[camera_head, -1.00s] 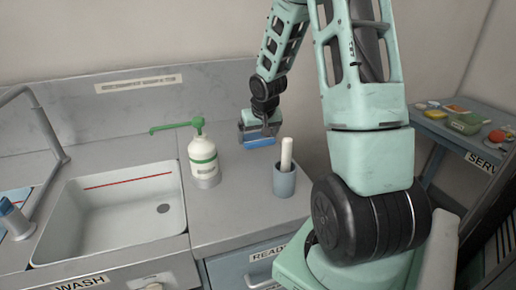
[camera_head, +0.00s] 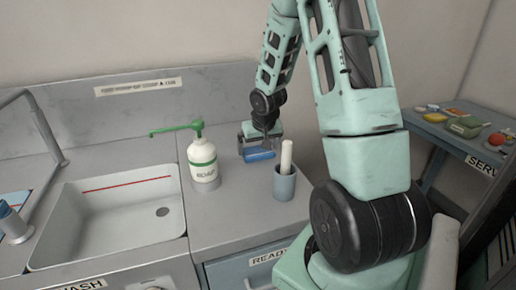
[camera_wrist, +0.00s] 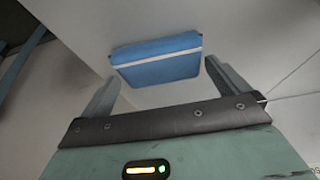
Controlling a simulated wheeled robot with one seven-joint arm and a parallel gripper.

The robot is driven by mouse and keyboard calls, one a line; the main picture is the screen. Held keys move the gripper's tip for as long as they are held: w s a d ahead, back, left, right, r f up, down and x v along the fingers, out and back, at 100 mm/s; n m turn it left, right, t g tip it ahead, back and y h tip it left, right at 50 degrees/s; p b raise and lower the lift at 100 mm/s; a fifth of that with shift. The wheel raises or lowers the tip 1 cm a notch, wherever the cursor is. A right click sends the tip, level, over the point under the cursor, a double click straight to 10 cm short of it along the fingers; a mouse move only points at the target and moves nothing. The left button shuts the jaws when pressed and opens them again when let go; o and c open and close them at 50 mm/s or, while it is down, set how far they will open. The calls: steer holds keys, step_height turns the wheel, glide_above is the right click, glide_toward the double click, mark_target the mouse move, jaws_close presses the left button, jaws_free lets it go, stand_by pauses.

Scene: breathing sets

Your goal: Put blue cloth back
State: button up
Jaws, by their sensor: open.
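The blue cloth (camera_head: 260,155) is on the grey counter, behind the grey cup and right of the soap bottle. It also shows in the wrist view as a blue piece with a white stripe (camera_wrist: 158,68). My gripper (camera_head: 259,146) is over the cloth in the head view and partly hides it. In the wrist view my gripper (camera_wrist: 160,80) is open, with one finger on each side of the cloth's near end. The cloth lies mostly beyond the fingertips, and I cannot tell whether they touch it.
A white soap bottle with a green pump (camera_head: 203,163) stands left of the gripper. A grey cup with a white rod (camera_head: 284,186) stands close in front. The sink (camera_head: 110,215) is at left. A side shelf (camera_head: 430,128) with small items is at right.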

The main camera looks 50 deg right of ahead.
steer(key=p+v, duration=0.2)
steer(key=v, duration=0.8)
steer(key=shift+r, duration=0.3)
steer(key=shift+a, duration=0.15)
